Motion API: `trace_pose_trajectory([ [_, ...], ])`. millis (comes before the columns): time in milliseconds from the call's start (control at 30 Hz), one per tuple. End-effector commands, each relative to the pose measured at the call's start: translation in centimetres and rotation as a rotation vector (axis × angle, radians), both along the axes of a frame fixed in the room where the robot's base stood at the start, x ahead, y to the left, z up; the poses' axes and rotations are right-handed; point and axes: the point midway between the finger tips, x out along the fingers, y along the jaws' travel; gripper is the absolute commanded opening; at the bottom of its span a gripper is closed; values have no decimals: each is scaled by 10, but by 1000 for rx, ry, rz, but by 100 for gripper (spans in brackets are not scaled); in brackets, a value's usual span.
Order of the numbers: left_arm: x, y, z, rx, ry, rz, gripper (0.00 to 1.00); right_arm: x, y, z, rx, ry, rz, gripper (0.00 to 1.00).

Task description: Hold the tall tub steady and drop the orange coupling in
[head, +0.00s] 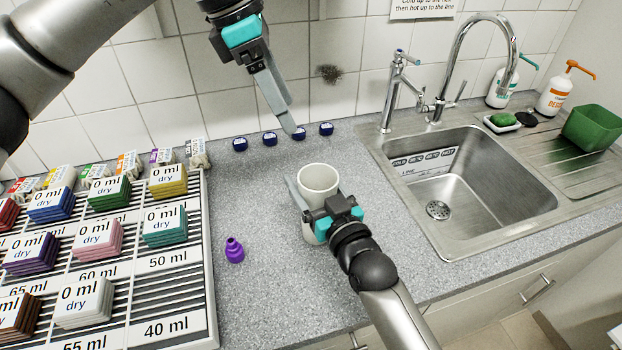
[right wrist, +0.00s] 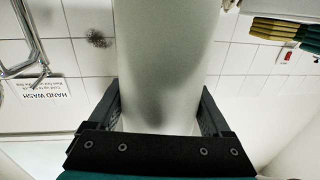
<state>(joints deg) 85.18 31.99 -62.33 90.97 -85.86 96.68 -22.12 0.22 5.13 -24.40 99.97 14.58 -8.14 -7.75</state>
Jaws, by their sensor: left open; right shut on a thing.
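The tall tub (head: 319,178) is off-white, upright and open at the top, on the grey worktop in the middle of the head view. My right gripper (head: 318,207) is shut on its wall from the front. In the right wrist view the tub's pale side (right wrist: 165,60) stands between the fingers. My left gripper (head: 297,131) is open and empty, above the back of the worktop and behind the tub, apart from it. A small purple fitting (head: 235,250) with a narrow neck stands left of the tub. I see no orange coupling in either view.
Several dark blue caps (head: 270,138) line the back wall. A slatted rack (head: 185,262) with stacks of coloured, labelled pads fills the left. A steel sink (head: 480,190) with taps is at the right. Worktop around the purple fitting is clear.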

Motion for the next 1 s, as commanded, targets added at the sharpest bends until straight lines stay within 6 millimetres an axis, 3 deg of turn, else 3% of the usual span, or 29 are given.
trace_pose_trajectory([
  [367,0,3,7,-1,1,0,77,0,0,-1,1,3,1,26],
  [400,0,3,7,-1,1,0,77,0,0,-1,1,3,1,85],
  [533,0,2,7,-1,1,0,77,0,0,-1,0,2,0,100],
  [833,-1,2,6,-1,1,0,77,-2,-1,-1,0,1,0,100],
  [1000,-1,2,6,-1,1,0,77,-17,-8,-2,0,3,-1,100],
])
